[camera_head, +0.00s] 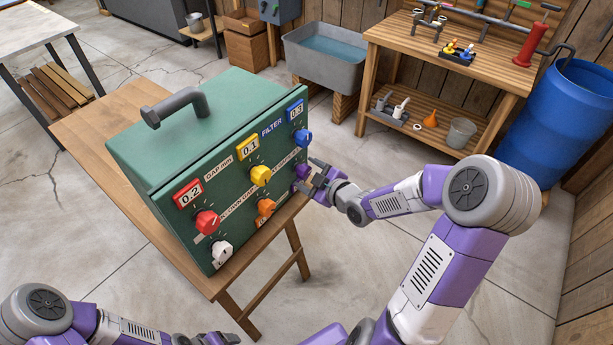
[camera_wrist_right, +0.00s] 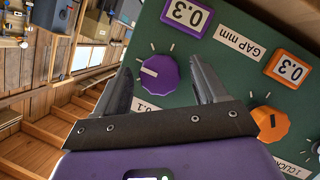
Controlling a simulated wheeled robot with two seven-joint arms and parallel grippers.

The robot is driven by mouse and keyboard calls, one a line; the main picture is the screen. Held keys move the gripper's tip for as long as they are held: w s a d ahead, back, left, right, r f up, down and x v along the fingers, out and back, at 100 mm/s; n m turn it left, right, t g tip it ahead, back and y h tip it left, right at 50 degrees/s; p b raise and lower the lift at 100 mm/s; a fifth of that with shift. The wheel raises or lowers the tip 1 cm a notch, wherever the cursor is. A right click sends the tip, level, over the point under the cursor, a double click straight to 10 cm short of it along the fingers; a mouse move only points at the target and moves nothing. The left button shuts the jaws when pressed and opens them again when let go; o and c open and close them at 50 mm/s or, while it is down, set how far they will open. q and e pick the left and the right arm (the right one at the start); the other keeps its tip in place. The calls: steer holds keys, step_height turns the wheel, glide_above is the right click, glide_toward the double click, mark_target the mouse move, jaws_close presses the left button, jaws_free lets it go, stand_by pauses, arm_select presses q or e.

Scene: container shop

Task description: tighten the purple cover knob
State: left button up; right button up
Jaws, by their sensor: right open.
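The purple knob (camera_head: 302,171) is at the right end of the green machine's sloped front panel. It also shows in the right wrist view (camera_wrist_right: 161,76), round with a pale pointer mark. My right gripper (camera_head: 316,178) is right at it, partly covering it in the head view. In the right wrist view its two fingers are apart, one on each side of the knob, with gaps between; I cannot tell how deep they reach. My left gripper (camera_head: 220,338) is only partly seen at the bottom edge of the head view, its jaws unclear.
The green machine (camera_head: 180,155) stands on a wooden table (camera_head: 105,120). Red (camera_head: 206,222), yellow (camera_head: 260,175), blue (camera_head: 302,138), orange (camera_head: 266,207) and white (camera_head: 222,251) knobs share the panel. A workbench (camera_head: 455,65) and blue barrel (camera_head: 560,110) stand behind; floor in front is clear.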

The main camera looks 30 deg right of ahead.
steer(key=shift+w+a+f, duration=0.15)
steer(key=shift+w, duration=0.45)
steer(key=c, duration=1)
steer(key=shift+p, duration=0.5)
steer(key=shift+c, duration=0.2)
steer(key=m+y+p, duration=0.1)
steer(key=p, duration=0.3)
steer(key=m+g+y+p, duration=0.1)
steer(key=m+p, duration=0.1)
steer(key=p, duration=0.2)
steer(key=m+y+p, duration=0.1)
steer(key=m+p, duration=0.1)
steer(key=p, duration=0.3)
steer(key=shift+r+g, duration=0.25)
steer(key=shift+g, duration=0.05)
steer(key=shift+f+m+y+p, duration=0.2)
steer(key=shift+m+y+p, duration=0.3)
steer(key=shift+p, duration=0.5)
